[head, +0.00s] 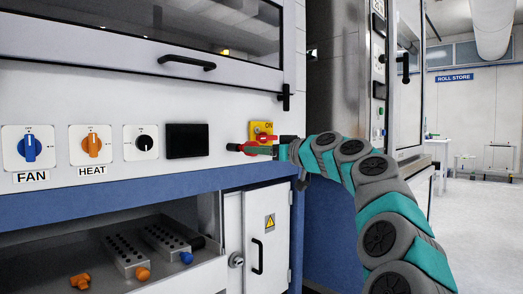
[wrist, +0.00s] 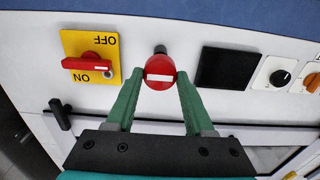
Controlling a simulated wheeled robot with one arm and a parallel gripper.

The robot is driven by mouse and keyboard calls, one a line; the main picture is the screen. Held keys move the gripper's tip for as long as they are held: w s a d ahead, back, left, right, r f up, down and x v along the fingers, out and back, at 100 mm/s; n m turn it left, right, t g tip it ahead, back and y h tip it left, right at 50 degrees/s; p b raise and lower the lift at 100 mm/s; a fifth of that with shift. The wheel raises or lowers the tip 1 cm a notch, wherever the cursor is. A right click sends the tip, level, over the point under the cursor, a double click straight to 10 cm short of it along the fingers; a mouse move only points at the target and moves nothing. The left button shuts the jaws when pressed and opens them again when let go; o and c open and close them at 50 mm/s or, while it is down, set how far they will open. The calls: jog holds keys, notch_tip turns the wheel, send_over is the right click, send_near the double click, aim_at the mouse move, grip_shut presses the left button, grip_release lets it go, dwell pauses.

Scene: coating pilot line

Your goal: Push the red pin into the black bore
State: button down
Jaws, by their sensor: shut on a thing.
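The red pin (wrist: 158,72) has a round head with a white bar. It sits between the green fingertips of my gripper (wrist: 159,79), which is shut on it in front of the white panel. A short dark round piece (wrist: 160,49) shows just beyond the pin head; it looks like the black bore, but the pin's head partly covers it. I cannot tell how far the pin's shank is in. In the head view, my gripper (head: 258,150) is at the panel's right part, with the red pin (head: 233,147) at its tip.
A yellow switch plate (wrist: 91,57) with a red handle (wrist: 90,63) is close beside the pin; it also shows in the head view (head: 258,128). A black square (wrist: 228,67) lies on the other side. Below, an open bay holds drilled blocks (head: 127,256).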

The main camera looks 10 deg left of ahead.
jog(key=shift+w+a, duration=0.4)
jog(key=shift+a, duration=0.1)
jog(key=shift+c, duration=1)
grip_release()
jog(key=v, duration=0.7)
jog(key=shift+s+d+b, duration=0.25)
jog(key=shift+d+b, duration=0.05)
jog(key=shift+d, duration=0.05)
jog(key=s+a+f+m+g+h+p, duration=0.1)
jog(key=s+a+f+g+h+p, duration=0.15)
jog(key=s+f, duration=0.6)
jog(key=s+a+f+g+h+p, duration=0.15)
jog(key=s+f+g, duration=0.3)
jog(key=s, duration=0.65)
jog(key=s+d+f+m+g+h+p, duration=0.2)
jog(key=s+d+f+m+h, duration=0.1)
jog(key=s+d+f, duration=0.4)
jog(key=s+d+f+m+g+h+p, duration=0.1)
jog(key=s+d+f+m+g+h, duration=0.1)
jog(key=s+d+f, duration=0.6)
jog(key=s+d+f+m+g+h+p, duration=0.1)
jog(key=s+d+f+m+h, duration=0.3)
jog(key=s, duration=1.2)
jog(key=d+f+h+p, duration=0.1)
jog(key=d+f, duration=0.2)
jog(key=f, duration=0.2)
jog(key=shift+d+g+p, duration=0.35)
jog(key=shift+g, duration=0.05)
